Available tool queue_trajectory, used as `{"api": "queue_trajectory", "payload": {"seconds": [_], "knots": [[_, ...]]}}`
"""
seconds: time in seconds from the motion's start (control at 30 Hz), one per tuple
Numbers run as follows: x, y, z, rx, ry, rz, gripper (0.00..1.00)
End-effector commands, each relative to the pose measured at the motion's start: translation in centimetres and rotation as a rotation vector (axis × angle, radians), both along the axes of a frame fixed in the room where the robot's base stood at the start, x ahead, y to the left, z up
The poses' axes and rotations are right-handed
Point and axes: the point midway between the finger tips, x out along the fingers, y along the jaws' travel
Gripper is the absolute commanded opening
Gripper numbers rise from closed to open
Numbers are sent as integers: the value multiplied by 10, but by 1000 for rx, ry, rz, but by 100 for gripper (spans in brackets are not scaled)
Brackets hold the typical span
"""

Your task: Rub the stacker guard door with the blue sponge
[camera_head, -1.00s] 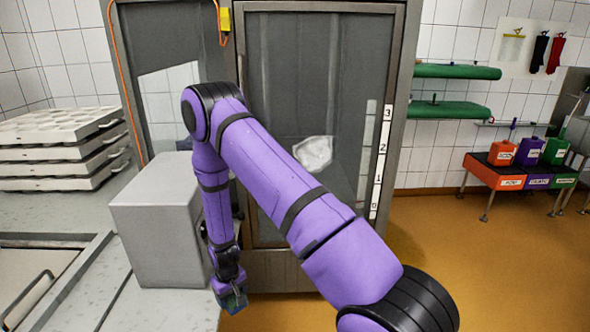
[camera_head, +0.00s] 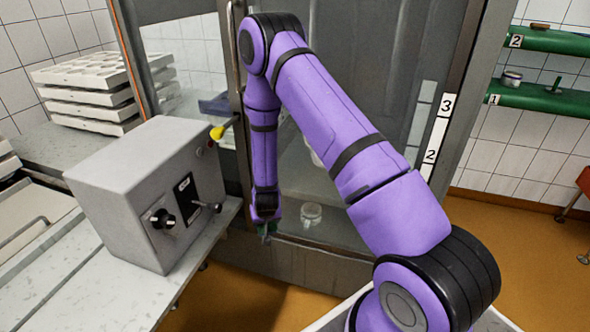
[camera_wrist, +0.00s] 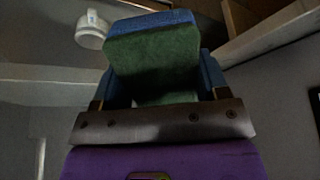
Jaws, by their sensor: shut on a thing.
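The stacker guard door (camera_head: 405,50) is a tall grey see-through panel in a metal frame, in the middle of the head view. My arm covers part of it. A pale patch (camera_head: 313,155) shows at the panel, mostly hidden by my arm. My gripper (camera_head: 265,234) hangs low in front of the cabinet, beside the grey control box. In the wrist view it is shut on the blue sponge (camera_wrist: 152,22), whose broad green face shows between the blue fingers. I cannot tell whether the sponge touches the door.
The grey control box (camera_head: 135,185) with knobs stands on the bench left of my gripper. A small clear jar (camera_head: 311,212) shows low by the door. Stacked white moulds (camera_head: 90,85) are at the back left; green shelves (camera_head: 545,98) are at right.

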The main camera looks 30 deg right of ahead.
Motion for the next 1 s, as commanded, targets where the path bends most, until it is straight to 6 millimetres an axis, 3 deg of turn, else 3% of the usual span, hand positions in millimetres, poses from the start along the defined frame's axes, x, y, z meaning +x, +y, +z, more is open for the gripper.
{"api": "queue_trajectory", "payload": {"seconds": [0.33, 0.6, 0.8, 1.0], "knots": [[14, -38, 54, -228, -460, -240, 49], [0, -72, 120, -486, -784, -409, 49], [-20, -85, 165, -634, -915, -490, 49], [-26, -90, 180, -680, -946, -513, 49]]}}
